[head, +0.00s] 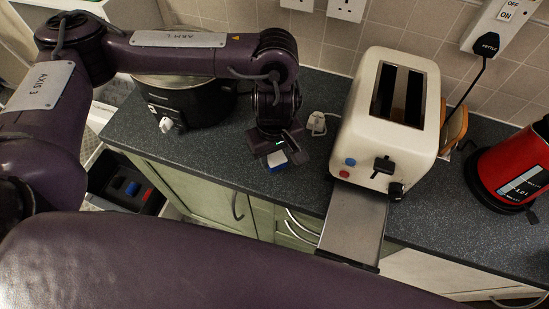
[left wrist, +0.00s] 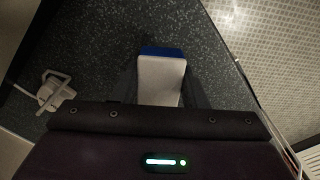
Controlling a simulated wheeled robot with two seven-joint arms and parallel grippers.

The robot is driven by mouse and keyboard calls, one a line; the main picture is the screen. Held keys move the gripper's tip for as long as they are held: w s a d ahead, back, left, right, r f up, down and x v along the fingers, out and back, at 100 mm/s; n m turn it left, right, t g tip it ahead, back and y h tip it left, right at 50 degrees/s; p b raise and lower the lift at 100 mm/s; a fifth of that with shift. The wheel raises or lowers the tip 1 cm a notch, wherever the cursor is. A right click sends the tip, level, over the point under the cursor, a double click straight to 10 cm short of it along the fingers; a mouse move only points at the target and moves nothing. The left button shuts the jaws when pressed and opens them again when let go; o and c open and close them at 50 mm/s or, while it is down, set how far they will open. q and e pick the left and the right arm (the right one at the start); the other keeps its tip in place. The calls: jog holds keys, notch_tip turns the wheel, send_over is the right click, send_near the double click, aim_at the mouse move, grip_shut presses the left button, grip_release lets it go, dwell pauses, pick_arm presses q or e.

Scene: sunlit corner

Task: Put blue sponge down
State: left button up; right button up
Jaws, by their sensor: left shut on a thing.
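The sponge (head: 277,167), blue with a white side, is between the fingers of my left gripper (head: 282,157), over the dark speckled worktop near its front edge, left of the toaster. In the left wrist view the white face of the sponge (left wrist: 161,79) points at the camera, with a blue strip at its far end. The left gripper (left wrist: 160,88) is shut on it, a dark finger on each side. I cannot tell whether the sponge touches the worktop. My right gripper is not in view.
A cream toaster (head: 402,130) with a metal tray (head: 352,225) pulled out over the edge stands at right. A black slow cooker (head: 185,103) is at left, a white plug (head: 317,123) behind the gripper, and a red kettle (head: 514,168) far right. An open drawer (head: 127,188) is below.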

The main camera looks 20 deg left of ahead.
aim_at(275, 157)
pick_arm(q)
jog(key=shift+f, duration=1.45)
jog(key=shift+f, duration=0.15)
jog(key=o, duration=1)
jog(key=shift+o, duration=0.2)
jog(key=shift+r, duration=0.25)
notch_tip(275, 157, up, 12)
jog(key=shift+f+b, duration=0.1)
jog(key=shift+b, duration=0.3)
